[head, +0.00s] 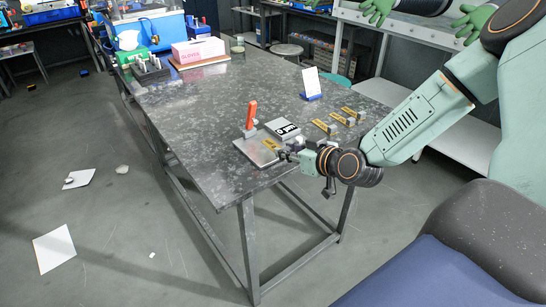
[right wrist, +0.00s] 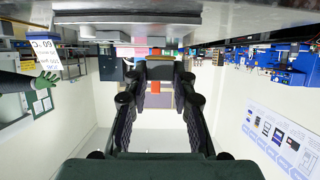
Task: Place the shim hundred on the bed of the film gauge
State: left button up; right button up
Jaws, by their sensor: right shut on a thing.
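The film gauge (head: 261,154) stands near the table's front corner, with a pale metal bed, an orange-red handle and a display block (head: 283,129). My right gripper (head: 287,154) is at the right edge of the bed. It is shut on a small piece with a yellow tab (head: 270,144), which appears to be the shim hundred and shows over the bed. The piece also shows between the fingertips in the right wrist view (right wrist: 160,72). Its marking is too small to read, and I cannot tell whether it touches the bed. My left gripper is not in view.
Several yellow-tabbed shims with grey blocks (head: 341,118) lie right of the gauge. A white card on a blue stand (head: 311,84) stands behind them. A pink glove box (head: 198,51) and a black rack (head: 150,72) are at the far end. The table's middle is clear.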

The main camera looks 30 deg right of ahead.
aim_at(274, 158)
jog(key=shift+w+d+f+b, duration=0.15)
jog(key=shift+w+b, duration=0.1)
jog(key=shift+w, duration=0.4)
jog(key=shift+w+d+f+b, duration=0.1)
jog(key=shift+w+b, duration=0.1)
jog(key=shift+w, duration=0.4)
jog(key=w, duration=0.2)
jog(key=w+a+b, duration=0.1)
jog(key=w, duration=0.1)
jog(key=shift+a+r, duration=0.2)
jog(key=shift+d+f, duration=0.1)
jog(key=shift+d, duration=0.05)
jog(key=f, duration=0.3)
jog(key=shift+s+d+b, duration=0.15)
jog(key=shift+d+b, duration=0.05)
jog(key=shift+b, duration=0.2)
jog(key=shift+a+f, duration=0.1)
jog(key=shift+f, duration=0.15)
jog(key=shift+w+a+r, duration=0.1)
jog(key=shift+w+a, duration=0.05)
jog(key=shift+w, duration=0.05)
jog(key=shift+s+f, duration=0.2)
jog(key=o, duration=0.4)
jog(key=shift+d, duration=0.25)
jog(key=o, duration=0.4)
jog(key=shift+w+a, duration=0.15)
jog(key=shift+a, duration=0.05)
jog(key=shift+d+r, duration=0.1)
